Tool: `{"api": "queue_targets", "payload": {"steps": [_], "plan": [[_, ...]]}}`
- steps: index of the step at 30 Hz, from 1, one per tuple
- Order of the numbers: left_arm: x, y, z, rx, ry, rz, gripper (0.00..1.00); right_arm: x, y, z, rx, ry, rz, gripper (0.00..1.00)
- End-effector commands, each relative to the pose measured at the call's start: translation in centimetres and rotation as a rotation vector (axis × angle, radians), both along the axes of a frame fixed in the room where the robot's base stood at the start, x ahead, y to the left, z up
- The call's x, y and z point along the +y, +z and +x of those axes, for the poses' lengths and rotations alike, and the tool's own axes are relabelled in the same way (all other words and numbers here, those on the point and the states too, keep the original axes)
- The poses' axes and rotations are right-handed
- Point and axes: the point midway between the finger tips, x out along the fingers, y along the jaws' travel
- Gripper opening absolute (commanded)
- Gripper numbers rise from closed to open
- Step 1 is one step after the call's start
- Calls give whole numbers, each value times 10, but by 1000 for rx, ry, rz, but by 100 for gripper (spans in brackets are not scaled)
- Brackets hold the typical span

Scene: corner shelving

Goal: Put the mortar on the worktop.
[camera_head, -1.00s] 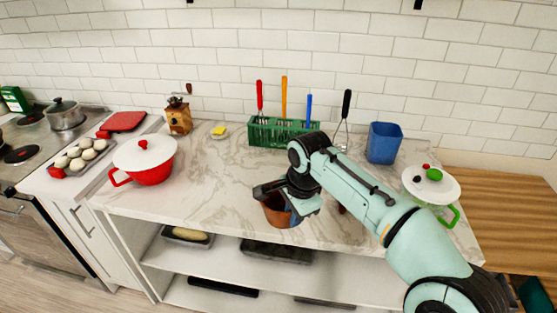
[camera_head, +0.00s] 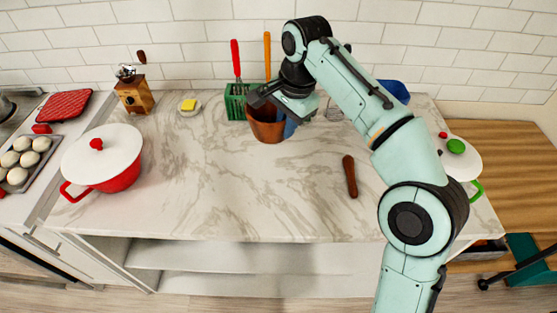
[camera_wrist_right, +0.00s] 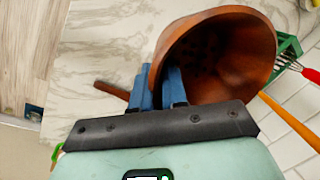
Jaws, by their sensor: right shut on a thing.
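The mortar (camera_head: 266,129) is a brown, wood-like cup. My right gripper (camera_head: 287,122) is shut on it at its right side, near the back of the marble worktop (camera_head: 230,190). In the right wrist view, the blue fingers (camera_wrist_right: 158,85) are at the rim of the mortar (camera_wrist_right: 222,60), whose open mouth faces the camera. Part of the mortar is hidden by the gripper. I cannot tell if its base touches the worktop. My left gripper is not in view.
A brown pestle (camera_head: 350,177) lies on the worktop, right of centre. A red pot (camera_head: 115,170) stands left and a white-lidded pot (camera_head: 461,160) right. The front middle is clear.

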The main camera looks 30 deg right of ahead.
Motion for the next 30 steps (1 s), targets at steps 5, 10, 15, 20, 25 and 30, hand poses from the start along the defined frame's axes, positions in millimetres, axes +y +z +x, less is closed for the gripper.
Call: {"api": "queue_targets", "payload": {"steps": [5, 10, 15, 20, 25, 30], "plan": [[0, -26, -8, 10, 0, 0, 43, -1, -55, -1, 4, -2, -1, 0], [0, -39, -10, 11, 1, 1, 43, 0, -97, -1, 4, -2, 0, 0], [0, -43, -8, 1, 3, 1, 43, 0, -121, 0, 0, -1, 1, 0], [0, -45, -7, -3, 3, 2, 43, 0, -133, 0, 0, -1, 0, 0], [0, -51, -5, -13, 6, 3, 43, 0, -159, 0, 1, -1, 1, 0], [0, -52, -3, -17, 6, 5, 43, 0, -169, 0, -2, -1, 1, 0]]}}
